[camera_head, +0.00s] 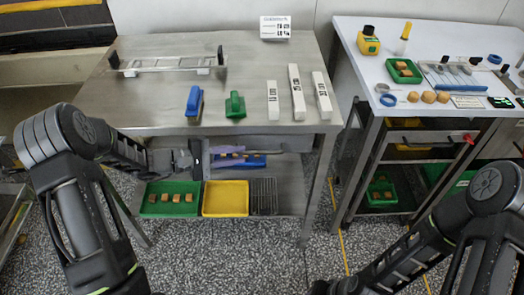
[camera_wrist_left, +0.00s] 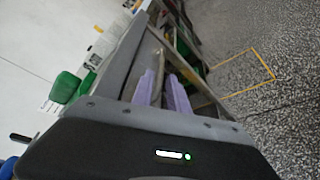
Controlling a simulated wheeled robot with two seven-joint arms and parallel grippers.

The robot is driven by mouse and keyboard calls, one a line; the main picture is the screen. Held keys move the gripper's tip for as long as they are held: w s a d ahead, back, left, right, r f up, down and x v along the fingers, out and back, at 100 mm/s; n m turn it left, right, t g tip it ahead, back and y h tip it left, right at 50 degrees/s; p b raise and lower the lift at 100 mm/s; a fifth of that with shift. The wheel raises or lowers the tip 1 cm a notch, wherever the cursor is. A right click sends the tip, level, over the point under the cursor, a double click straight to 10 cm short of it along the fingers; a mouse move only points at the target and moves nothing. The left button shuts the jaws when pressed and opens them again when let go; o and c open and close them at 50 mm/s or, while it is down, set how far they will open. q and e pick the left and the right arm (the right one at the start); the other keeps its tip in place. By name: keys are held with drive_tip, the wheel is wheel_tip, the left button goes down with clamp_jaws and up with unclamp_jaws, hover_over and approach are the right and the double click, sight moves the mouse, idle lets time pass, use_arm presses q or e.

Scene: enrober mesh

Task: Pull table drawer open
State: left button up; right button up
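The steel table (camera_head: 150,95) stands ahead, with a grey drawer front (camera_head: 290,144) under its top edge. My left gripper (camera_head: 226,149) is in front of the table, just below the top edge, at the left part of the drawer front. In the left wrist view its two purple fingers (camera_wrist_left: 160,88) are parted, with a dull bar-like edge beyond and between them. I cannot tell whether they touch it. The drawer handle is not clearly seen, partly hidden by my gripper. My right arm comes in at the lower right; its gripper is out of view.
On the table top are a rack (camera_head: 170,64), a blue tool (camera_head: 194,103), a green tool (camera_head: 235,105) and white boxes (camera_head: 297,92). The shelf below holds a green tray (camera_head: 150,208) and a yellow tray (camera_head: 225,198). A second table (camera_head: 365,70) stands at right. The floor in front is clear.

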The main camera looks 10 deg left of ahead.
sight(254, 153)
use_arm(q)
drive_tip(key=p+x, duration=0.1)
drive_tip(key=x, duration=0.6)
drive_tip(key=shift+w+d+f, duration=0.1)
drive_tip(key=shift+w+d, duration=0.05)
drive_tip(key=shift+d, duration=0.2)
clamp_jaws()
idle(1.1)
